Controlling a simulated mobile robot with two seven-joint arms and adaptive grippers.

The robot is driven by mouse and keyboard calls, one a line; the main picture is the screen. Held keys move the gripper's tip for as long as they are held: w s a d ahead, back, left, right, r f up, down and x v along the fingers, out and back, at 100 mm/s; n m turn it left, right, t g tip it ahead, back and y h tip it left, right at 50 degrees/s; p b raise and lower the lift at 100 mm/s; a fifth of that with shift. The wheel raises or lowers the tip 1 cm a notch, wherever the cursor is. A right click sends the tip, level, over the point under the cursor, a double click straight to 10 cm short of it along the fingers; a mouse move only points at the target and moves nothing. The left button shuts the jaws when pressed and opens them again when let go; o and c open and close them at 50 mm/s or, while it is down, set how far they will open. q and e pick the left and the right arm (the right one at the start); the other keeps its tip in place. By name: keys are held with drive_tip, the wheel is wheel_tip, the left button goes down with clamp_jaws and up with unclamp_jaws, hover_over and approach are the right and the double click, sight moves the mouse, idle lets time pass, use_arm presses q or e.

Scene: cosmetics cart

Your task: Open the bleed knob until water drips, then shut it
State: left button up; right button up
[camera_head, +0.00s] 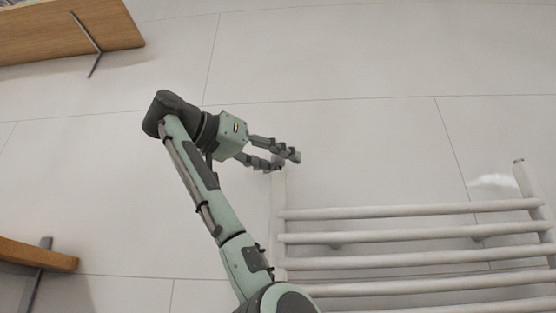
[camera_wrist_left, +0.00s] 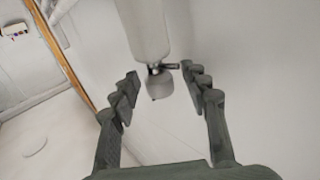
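A white towel radiator (camera_head: 400,238) with horizontal rails stands against the tiled wall in the head view. In the left wrist view its post (camera_wrist_left: 145,28) ends in a small metal fitting with a dark stub and a grey rounded knob (camera_wrist_left: 160,84). My left gripper (camera_head: 280,161) is at the top of the radiator's left post. Its fingers are open, one on each side of the knob in the left wrist view (camera_wrist_left: 159,74), with visible gaps. A small dark spot shows at the knob's edge; I cannot tell what it is. My right gripper is not in view.
A wooden shelf (camera_head: 70,28) with a metal bracket is at the upper left. Another wooden board (camera_head: 36,253) is at the lower left. The radiator's right post (camera_head: 532,190) stands at the right edge. The wall above the radiator is clear.

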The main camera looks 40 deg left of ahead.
use_arm(q)
drive_tip(key=v, duration=1.2)
idle(0.3)
drive_tip(key=shift+f, duration=0.1)
idle(0.3)
